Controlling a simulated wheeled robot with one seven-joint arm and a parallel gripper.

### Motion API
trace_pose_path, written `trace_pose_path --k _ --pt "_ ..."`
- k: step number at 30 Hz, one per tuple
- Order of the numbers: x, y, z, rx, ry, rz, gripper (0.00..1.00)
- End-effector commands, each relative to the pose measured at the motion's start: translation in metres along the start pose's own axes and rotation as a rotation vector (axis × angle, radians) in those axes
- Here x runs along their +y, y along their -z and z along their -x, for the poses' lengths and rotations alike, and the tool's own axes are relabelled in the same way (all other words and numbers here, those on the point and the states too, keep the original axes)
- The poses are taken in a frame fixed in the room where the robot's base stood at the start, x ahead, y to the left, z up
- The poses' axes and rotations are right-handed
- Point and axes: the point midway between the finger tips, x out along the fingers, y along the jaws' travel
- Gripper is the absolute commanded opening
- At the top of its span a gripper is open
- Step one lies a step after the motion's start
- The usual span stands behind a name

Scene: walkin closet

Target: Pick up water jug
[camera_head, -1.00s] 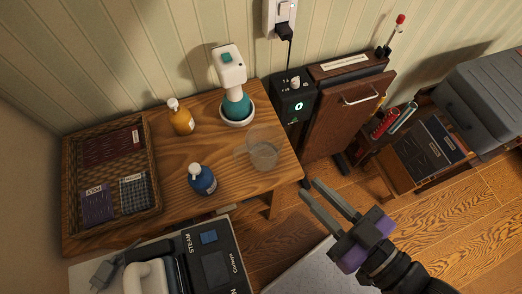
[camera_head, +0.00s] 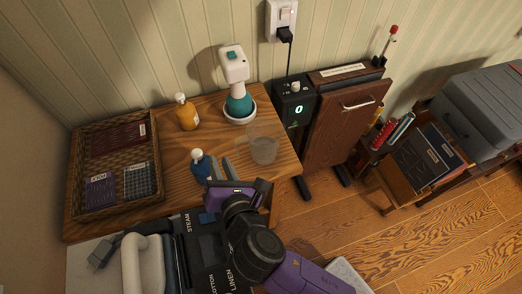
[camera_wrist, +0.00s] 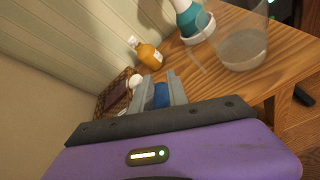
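The water jug (camera_head: 264,149) is a clear vessel standing upright near the right front part of the wooden table. It also shows at the upper right of the wrist view (camera_wrist: 242,48), with a handle-like clear part on its left. My gripper (camera_head: 221,160) is to the left of the jug in the head view, apart from it. It is open, with a gap between its grey fingers, which also show in the wrist view (camera_wrist: 161,76). A blue bottle (camera_head: 201,168) with a white cap lies in line with the fingers; I cannot tell whether they touch.
A white and teal device (camera_head: 238,85) stands behind the jug, beside an orange bottle (camera_head: 187,113). A wicker tray (camera_head: 76,170) is at the table's left. A steamer box (camera_head: 190,240) lies in front. A black unit (camera_head: 294,100) and brown cabinet stand right.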

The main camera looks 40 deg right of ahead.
Motion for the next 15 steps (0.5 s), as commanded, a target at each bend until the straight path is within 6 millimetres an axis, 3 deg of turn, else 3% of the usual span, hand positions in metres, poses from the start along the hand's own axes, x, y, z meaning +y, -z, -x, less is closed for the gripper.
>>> trace_pose_path --k 6,11,15 --pt "-0.039 -0.003 0.001 -0.008 0.164 0.380 0.20" --pt "-0.047 -0.003 0.002 0.009 0.195 0.487 0.20" --pt "-0.050 -0.004 -0.011 0.010 0.197 0.505 0.20"
